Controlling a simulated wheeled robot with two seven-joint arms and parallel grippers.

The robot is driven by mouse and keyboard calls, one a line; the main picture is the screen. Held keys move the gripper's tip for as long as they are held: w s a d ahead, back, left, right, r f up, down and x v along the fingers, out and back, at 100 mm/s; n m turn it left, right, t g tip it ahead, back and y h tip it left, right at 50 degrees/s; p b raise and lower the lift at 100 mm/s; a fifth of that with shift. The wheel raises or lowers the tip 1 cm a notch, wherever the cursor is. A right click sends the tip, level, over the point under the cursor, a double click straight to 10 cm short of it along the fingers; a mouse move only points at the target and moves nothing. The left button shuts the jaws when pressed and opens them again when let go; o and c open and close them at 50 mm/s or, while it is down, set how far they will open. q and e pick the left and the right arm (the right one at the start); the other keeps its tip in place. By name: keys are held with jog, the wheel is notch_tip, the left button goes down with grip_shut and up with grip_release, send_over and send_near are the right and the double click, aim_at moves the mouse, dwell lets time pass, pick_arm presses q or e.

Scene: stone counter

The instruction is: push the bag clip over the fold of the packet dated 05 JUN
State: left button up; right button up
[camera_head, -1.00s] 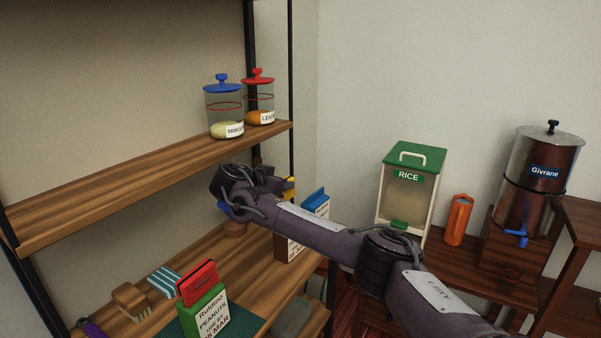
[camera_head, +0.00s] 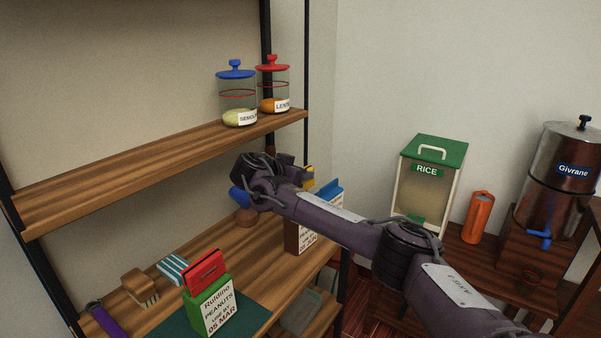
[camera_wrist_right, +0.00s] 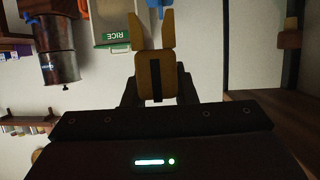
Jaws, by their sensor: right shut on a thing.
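The packet (camera_head: 296,238) stands on the lower shelf at the right end, brown at the side with a white label. The label is partly hidden by my arm; its last line seems to read JUN. The blue bag clip (camera_head: 331,190) shows at the packet's top; how far it sits over the fold is hidden. My right gripper (camera_head: 311,172) is beside the clip, its yellow fingers partly behind my own wrist. In the right wrist view the fingers (camera_wrist_right: 153,35) are close together, with blue (camera_wrist_right: 157,3) at their tips, cut off by the frame. My left gripper is not in view.
Two jars stand on the upper shelf (camera_head: 150,165). A rice bin (camera_head: 427,185) stands right.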

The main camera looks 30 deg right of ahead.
jog(key=shift+f+b, duration=0.6)
jog(key=shift+f, duration=0.6)
jog(key=shift+f+b, duration=0.6)
jog(key=shift+f, duration=0.35)
jog(key=shift+f+b, duration=0.65)
jog(key=shift+f, duration=0.6)
jog(key=o, duration=1)
jog(key=shift+o, duration=0.2)
jog(key=b+v, duration=0.1)
jog(key=v, duration=0.6)
jog(key=shift+a+r+b, duration=0.2)
jog(key=shift+a+b, duration=0.15)
jog(key=shift+s+f, duration=0.1)
jog(key=shift+s, duration=0.1)
